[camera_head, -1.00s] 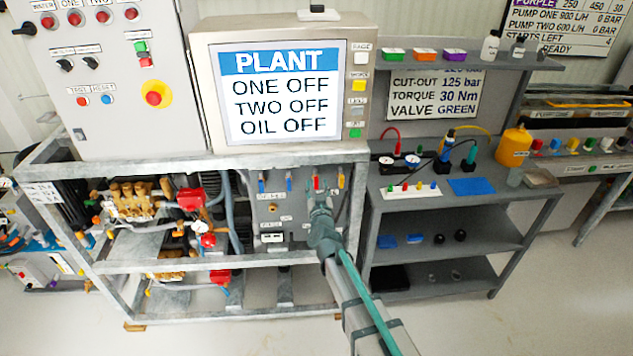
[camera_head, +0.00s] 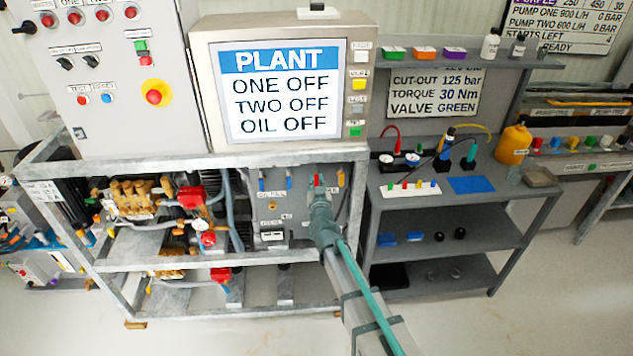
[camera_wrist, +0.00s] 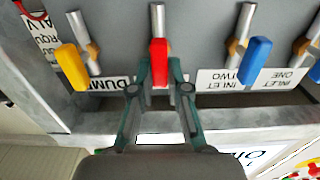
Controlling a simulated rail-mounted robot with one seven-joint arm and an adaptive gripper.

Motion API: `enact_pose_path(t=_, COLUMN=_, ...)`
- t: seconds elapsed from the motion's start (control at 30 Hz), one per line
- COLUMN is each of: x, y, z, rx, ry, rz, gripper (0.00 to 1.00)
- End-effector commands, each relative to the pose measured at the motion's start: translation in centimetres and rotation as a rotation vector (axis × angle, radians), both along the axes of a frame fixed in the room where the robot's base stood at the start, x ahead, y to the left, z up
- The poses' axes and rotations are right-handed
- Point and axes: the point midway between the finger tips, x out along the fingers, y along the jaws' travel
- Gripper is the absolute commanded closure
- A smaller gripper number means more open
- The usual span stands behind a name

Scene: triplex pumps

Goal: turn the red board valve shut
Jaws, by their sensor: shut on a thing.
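The red board valve (camera_wrist: 159,62) has a red lever that lies in line with its silver pipe in the wrist view. In the head view a little of the red lever (camera_head: 317,180) shows above my gripper (camera_head: 318,192). In the wrist view my gripper (camera_wrist: 159,72) has one teal finger on each side of the red lever and is shut on it. My fingers hide the label below the lever in part; "DUM" can be read beside it.
A yellow lever (camera_wrist: 72,66) and a blue lever (camera_wrist: 256,60) stand close on either side of the red one. The bench frame's metal rail (camera_wrist: 60,120) runs close by. A shelf unit (camera_head: 440,215) stands right of the bench.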

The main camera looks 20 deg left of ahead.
Motion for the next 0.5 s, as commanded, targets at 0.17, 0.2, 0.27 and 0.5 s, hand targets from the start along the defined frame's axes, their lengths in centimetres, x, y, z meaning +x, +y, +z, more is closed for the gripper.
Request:
enact_pose_path(t=0.17, x=-0.01, y=-0.06, z=-0.09, rx=0.028, ry=0.013, rz=0.0, gripper=1.0)
enact_pose_path(t=0.2, x=0.0, y=-0.08, z=-0.11, rx=0.04, ry=0.019, rz=0.0, gripper=1.0)
enact_pose_path(t=0.27, x=0.01, y=-0.12, z=-0.14, rx=0.062, ry=0.03, rz=0.0, gripper=1.0)
enact_pose_path(t=0.5, x=0.1, y=-0.3, z=-0.24, rx=0.21, ry=0.1, rz=0.0, gripper=1.0)
